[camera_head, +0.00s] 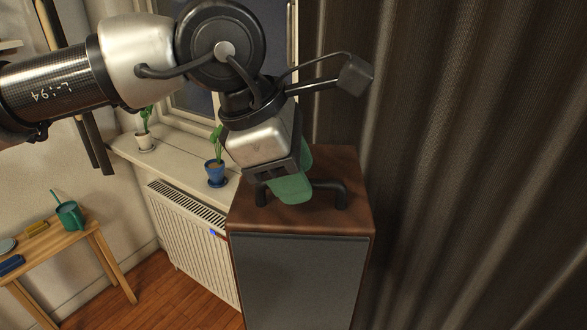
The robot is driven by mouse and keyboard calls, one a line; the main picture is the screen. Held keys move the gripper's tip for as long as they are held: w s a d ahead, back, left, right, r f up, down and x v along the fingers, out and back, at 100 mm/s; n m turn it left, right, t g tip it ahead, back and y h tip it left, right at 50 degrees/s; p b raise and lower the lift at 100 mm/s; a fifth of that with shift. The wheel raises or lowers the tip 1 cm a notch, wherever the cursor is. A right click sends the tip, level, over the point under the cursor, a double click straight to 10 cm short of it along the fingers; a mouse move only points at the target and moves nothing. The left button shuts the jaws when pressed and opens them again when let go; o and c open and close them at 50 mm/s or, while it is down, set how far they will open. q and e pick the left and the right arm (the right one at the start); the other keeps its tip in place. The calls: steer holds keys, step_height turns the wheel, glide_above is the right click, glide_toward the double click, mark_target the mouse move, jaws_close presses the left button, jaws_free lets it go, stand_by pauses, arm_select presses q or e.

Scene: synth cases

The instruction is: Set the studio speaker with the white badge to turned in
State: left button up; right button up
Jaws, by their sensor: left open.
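A tall studio speaker (300,222) with a brown wooden case and a grey front grille (297,283) stands upright in the middle of the view. A black bar handle (341,193) is on its top. I see no white badge on the parts of the speaker that show. My left gripper (292,182) comes down from above, open, with its green fingers at the middle of the handle and hiding part of it. I cannot tell whether the fingers touch the handle. My right gripper is not in view.
A white radiator (194,243) stands close at the left of the speaker, under a windowsill with a plant in a blue pot (215,173) and one in a white pot (146,141). A dark curtain (480,200) hangs at the right. A wooden table (65,252) holds a green mug (69,215).

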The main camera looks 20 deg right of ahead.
arm_select(q)
steer(key=b+v, duration=0.1)
steer(key=v, duration=0.9)
steer(key=shift+a+r+b, duration=0.2)
steer(key=shift+r+b, duration=0.15)
steer(key=shift+b, duration=0.05)
